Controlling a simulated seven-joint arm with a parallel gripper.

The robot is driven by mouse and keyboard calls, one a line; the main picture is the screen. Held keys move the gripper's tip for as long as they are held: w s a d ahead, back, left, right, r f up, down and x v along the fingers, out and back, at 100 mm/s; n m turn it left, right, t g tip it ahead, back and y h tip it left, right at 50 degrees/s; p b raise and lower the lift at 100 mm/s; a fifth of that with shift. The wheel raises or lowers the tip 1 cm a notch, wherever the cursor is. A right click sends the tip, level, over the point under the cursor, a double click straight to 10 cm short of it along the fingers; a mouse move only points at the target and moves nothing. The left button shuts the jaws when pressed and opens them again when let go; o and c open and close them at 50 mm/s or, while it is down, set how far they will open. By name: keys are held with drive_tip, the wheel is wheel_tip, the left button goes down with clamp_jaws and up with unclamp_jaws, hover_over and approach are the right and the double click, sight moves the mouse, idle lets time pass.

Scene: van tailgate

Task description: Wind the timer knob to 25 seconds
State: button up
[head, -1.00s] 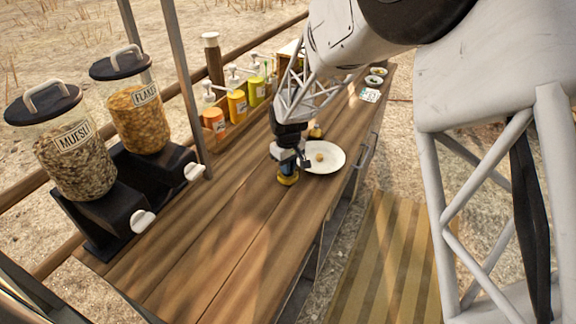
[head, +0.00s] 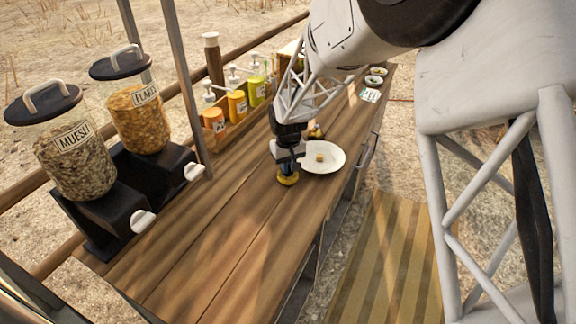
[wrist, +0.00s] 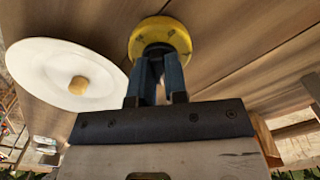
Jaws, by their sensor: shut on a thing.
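The timer is a small round yellow thing (head: 288,180) standing on the wooden tailgate, left of the white plate. In the wrist view it shows as a yellow disc (wrist: 168,31) with a dark knob (wrist: 157,50) at its centre. My gripper (wrist: 158,68) points down at the timer from above, its two blue-grey fingers shut on the dark knob. It also shows in the head view (head: 287,168). The fingers cover part of the knob, and I cannot read any scale or setting.
A white plate (head: 334,164) with a small tan piece (head: 320,158) lies close beside the timer. Cereal dispensers (head: 75,160) and pump bottles (head: 237,105) line the left edge. Small bowls (head: 376,76) stand at the far end. The near tailgate is clear.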

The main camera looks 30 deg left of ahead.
drive_tip(key=shift+m, duration=0.3)
drive_tip(key=shift+m, duration=1)
drive_tip(key=shift+m, duration=1.2)
drive_tip(key=shift+m, duration=1.2)
